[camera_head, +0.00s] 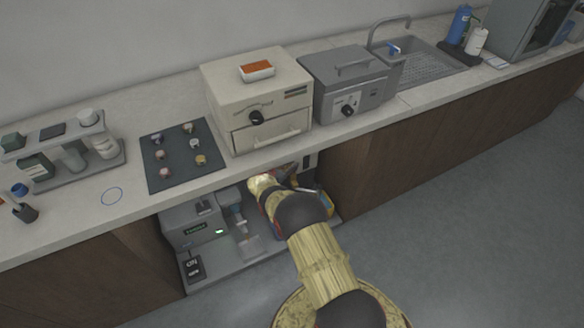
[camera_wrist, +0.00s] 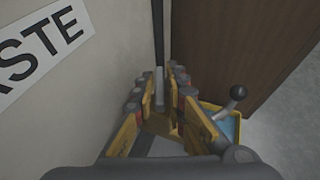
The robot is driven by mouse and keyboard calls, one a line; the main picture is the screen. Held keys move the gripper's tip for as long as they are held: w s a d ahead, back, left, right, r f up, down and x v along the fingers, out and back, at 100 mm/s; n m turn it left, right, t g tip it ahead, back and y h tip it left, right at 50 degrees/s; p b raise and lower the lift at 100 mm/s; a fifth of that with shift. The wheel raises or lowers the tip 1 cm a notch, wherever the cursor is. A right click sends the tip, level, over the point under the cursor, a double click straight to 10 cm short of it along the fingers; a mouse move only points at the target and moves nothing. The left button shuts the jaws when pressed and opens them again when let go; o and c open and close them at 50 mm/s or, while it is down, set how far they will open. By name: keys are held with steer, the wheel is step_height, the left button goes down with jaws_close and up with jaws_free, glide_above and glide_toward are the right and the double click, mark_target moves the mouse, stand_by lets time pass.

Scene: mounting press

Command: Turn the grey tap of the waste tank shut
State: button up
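The waste tank (camera_wrist: 105,55) shows in the wrist view as a pale wall at the left, with a white label (camera_wrist: 40,45) reading "...STE". My gripper (camera_wrist: 164,90) points along this wall, its yellow fingers a small gap apart. A narrow grey piece (camera_wrist: 160,82) shows between the fingertips. I cannot tell whether it is the grey tap or whether the fingers touch it. In the head view my arm reaches into the open bay under the counter and hides most of the tank, the tap and the fingertips.
A brown cabinet side (camera_wrist: 225,45) bounds the right. A grey machine (camera_head: 195,225) fills the bay's left. The countertop (camera_head: 375,128) overhangs my arm.

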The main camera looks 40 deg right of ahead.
jaws_close()
steer(key=shift+g, duration=0.3)
steer(key=shift+w+m+g, duration=0.15)
steer(key=shift+m+g, duration=0.75)
steer(key=shift+m, duration=0.1)
steer(key=shift+r+m+g, duration=0.1)
steer(key=shift+m+g, duration=0.5)
steer(key=shift+g, duration=0.1)
steer(key=shift+o, duration=2.4)
jaws_free()
steer(key=shift+a, duration=0.15)
